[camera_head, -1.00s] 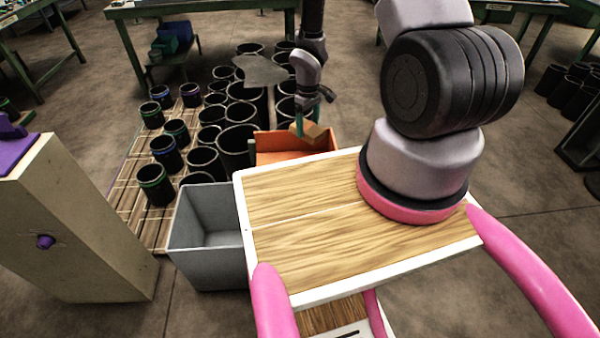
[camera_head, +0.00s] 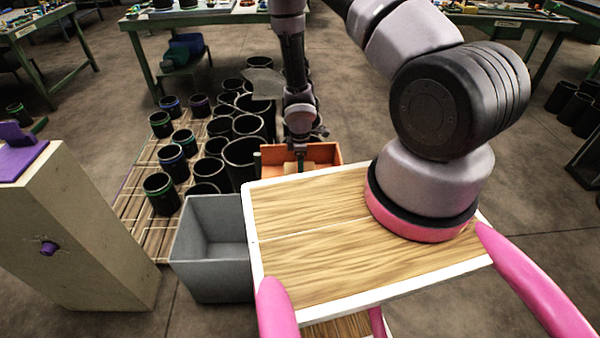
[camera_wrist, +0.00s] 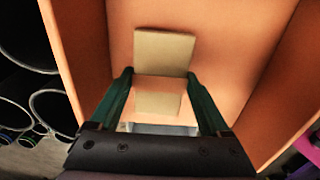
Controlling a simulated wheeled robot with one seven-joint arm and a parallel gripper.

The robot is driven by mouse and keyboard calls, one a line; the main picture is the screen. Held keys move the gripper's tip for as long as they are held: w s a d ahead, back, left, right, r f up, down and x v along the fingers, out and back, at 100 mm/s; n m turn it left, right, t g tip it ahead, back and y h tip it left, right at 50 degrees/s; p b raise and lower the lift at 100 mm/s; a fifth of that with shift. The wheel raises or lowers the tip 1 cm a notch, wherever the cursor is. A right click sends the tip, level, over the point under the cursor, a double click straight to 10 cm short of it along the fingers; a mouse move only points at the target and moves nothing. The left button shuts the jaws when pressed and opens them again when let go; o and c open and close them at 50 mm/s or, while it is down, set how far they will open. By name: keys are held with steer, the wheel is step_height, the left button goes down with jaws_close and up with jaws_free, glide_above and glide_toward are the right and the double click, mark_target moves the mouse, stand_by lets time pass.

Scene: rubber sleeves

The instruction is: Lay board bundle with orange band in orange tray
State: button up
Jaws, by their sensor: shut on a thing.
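The board bundle (camera_wrist: 164,52) is a pale block with an orange band (camera_wrist: 158,84) around its middle, seen in the wrist view between my green fingertips. My gripper (camera_wrist: 160,82) is shut on the bundle and holds it inside or just over the orange tray (camera_wrist: 234,40), whose walls rise on both sides. In the head view my gripper (camera_head: 300,155) points down into the orange tray (camera_head: 327,153), behind the wooden top. Part of the bundle (camera_head: 299,167) shows below the gripper there. I cannot tell whether the bundle touches the tray floor.
A grey bin (camera_head: 212,252) stands left of the wooden top (camera_head: 345,232). Black sleeves (camera_head: 243,155) crowd the left side of the tray, several on a slatted pallet (camera_head: 150,237). A beige pillar with a purple top (camera_head: 75,220) stands at far left.

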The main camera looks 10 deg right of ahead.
steer(key=shift+f, duration=1.25)
steer(key=o, duration=1.3)
steer(key=shift+f, duration=0.15)
step_height(320, 180, up, 12)
steer(key=shift+r, duration=0.2)
